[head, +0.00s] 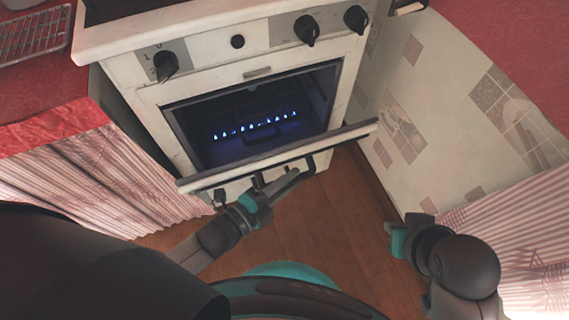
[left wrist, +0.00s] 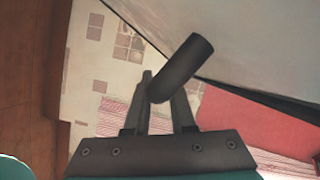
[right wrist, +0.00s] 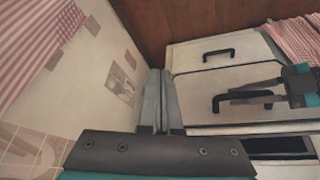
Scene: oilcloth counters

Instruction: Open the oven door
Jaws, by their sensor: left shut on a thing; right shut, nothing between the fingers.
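The oven door (head: 345,137) is partly open, tilted out and down from the white oven (head: 120,75). Its inner side and the lit blue flames (head: 255,126) in the cavity show in the head view. My left gripper (head: 262,183) is at the door's outer side, shut on the dark door handle (left wrist: 185,68), which passes between its fingers in the left wrist view. The handle (right wrist: 245,97) also shows in the right wrist view, with my left gripper (right wrist: 295,85) at one end. My right gripper (head: 391,228) is shut and empty, away from the door at the right.
A drawer with a black handle (right wrist: 218,53) sits below the oven door. A patterned cream panel (head: 430,110) stands close on the right. Striped curtains (head: 110,175) hang on both sides. The wooden floor (head: 330,220) before the oven is clear.

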